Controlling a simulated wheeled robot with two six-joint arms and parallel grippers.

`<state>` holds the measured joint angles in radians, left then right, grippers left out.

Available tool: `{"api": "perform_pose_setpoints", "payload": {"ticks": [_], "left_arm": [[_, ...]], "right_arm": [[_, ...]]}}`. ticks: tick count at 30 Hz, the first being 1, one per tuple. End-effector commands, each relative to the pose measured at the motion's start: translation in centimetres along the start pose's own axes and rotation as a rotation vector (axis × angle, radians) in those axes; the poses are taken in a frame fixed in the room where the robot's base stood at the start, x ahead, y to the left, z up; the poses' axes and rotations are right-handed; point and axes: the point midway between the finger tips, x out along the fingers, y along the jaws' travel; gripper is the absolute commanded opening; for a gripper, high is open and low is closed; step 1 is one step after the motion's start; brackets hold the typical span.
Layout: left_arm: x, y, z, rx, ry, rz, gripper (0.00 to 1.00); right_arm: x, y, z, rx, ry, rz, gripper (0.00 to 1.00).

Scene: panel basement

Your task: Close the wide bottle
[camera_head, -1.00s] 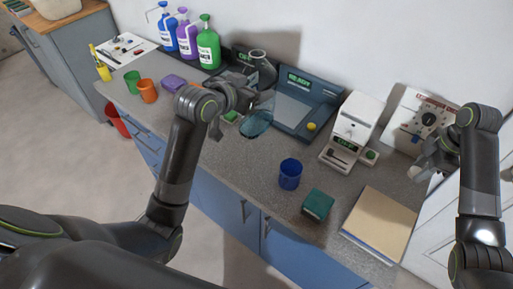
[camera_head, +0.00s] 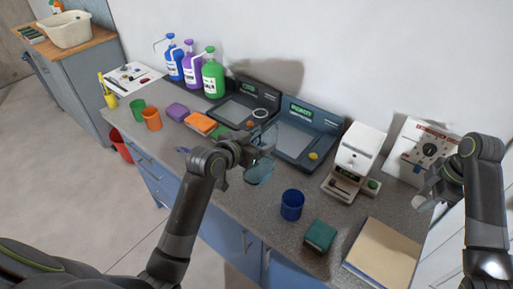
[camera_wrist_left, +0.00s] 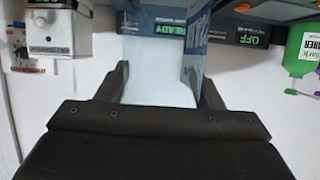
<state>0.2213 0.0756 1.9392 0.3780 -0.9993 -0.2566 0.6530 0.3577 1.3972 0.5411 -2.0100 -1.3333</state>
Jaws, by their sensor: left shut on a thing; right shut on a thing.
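A see-through, bluish vessel, seemingly the wide bottle (camera_head: 260,173), is in my left gripper (camera_head: 258,147), above the middle of the counter. My left gripper is shut on it, and a round rim shows above the fingers. In the left wrist view the pale bottle (camera_wrist_left: 158,82) fills the gap between the fingers, with a display showing through it. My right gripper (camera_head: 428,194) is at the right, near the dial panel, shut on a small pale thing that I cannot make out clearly. The two grippers are far apart.
A blue cup (camera_head: 291,205), a teal box (camera_head: 319,236) and a tan board (camera_head: 383,252) lie at the front right. A white machine (camera_head: 356,160) and a dark-blue device (camera_head: 300,135) stand behind. Green (camera_head: 213,76), purple and blue pump bottles stand at the back left.

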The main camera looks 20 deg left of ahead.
Motion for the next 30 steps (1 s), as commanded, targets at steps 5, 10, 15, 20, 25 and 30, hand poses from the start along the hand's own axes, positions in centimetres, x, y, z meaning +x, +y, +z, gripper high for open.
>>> {"api": "perform_pose_setpoints", "payload": {"ticks": [5,10,15,20,25,30], "left_arm": [[0.8,0.0,2.0,-0.003,-0.001,0.001,0.20],[0.9,0.0,2.2,-0.001,0.001,0.000,0.20],[0.9,0.0,2.3,-0.001,0.001,0.000,0.20],[1.0,0.0,2.5,-0.001,-0.001,0.000,0.70],[1.0,0.0,2.5,-0.001,-0.001,0.000,0.83],[1.0,0.0,2.5,-0.001,-0.001,0.000,0.83]], "right_arm": [[-0.2,0.0,0.0,0.000,0.000,0.000,0.13],[-0.2,0.0,0.0,0.000,0.000,0.000,0.13],[-0.2,0.0,0.0,0.000,0.000,0.000,0.13],[-0.1,0.0,0.0,0.000,0.000,0.000,0.13],[-0.1,0.0,0.0,0.000,0.000,0.000,0.13],[-0.1,0.0,0.0,0.000,0.000,0.000,0.13]]}}
